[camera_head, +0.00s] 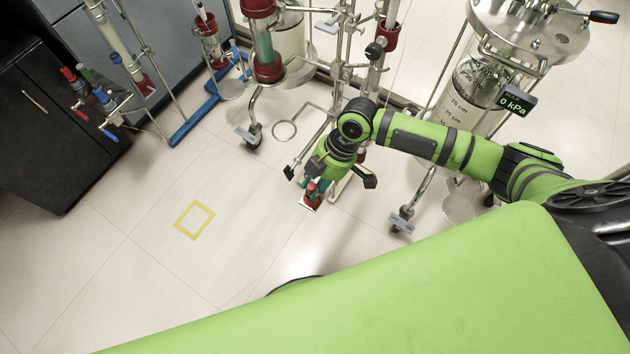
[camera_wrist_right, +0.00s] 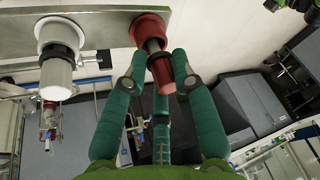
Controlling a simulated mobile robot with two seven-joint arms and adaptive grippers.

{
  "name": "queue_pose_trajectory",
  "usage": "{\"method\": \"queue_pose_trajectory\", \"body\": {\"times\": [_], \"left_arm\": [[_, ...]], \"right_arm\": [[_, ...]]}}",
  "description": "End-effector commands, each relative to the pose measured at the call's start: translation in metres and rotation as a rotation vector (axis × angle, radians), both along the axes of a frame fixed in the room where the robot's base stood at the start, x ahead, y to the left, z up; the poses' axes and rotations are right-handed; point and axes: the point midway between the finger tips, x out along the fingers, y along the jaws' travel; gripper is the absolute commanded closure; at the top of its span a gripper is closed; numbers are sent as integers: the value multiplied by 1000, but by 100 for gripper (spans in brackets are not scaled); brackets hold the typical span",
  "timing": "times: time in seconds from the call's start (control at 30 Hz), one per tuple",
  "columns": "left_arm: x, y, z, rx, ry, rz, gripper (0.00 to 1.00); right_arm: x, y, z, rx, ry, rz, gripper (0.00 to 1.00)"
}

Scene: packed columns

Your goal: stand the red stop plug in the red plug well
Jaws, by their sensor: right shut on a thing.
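In the right wrist view, my right gripper (camera_wrist_right: 160,63) has its teal fingers closed around the red stop plug (camera_wrist_right: 161,76), a tapered red piece with a brownish-grey shaft. The plug's far end points at the red plug well (camera_wrist_right: 139,27), a round red collar on a metal plate. The shaft overlaps the collar's opening; I cannot tell how deep it sits. In the head view, my right gripper (camera_head: 314,187) reaches down to a small red part (camera_head: 310,200) at the plate, mostly hidden by the hand. My left gripper is not in view.
A white collar with a white cylinder (camera_wrist_right: 57,70) sits beside the red well on the metal plate (camera_wrist_right: 102,24). Glass column stands, a large glass vessel (camera_head: 475,85) and a dark cabinet (camera_head: 60,140) surround the work area. The floor around the yellow square (camera_head: 194,220) is clear.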

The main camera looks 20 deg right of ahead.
Motion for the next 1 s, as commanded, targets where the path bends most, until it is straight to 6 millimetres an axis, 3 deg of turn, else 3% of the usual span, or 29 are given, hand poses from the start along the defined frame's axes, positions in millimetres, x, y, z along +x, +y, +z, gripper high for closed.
{"method": "queue_pose_trajectory", "body": {"times": [0.43, 0.47, 0.5, 0.87, 1.0], "left_arm": [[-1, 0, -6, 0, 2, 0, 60], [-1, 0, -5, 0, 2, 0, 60], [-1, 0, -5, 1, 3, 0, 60], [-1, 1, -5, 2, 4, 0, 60], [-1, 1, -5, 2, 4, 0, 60]], "right_arm": [[0, 0, -12, 0, 0, 0, 95], [0, 0, -11, 0, 0, 0, 61], [0, 0, -11, 0, 0, 0, 46], [0, -1, -9, 0, -1, 0, 46], [2, -6, 3, 0, -3, 0, 46]]}}
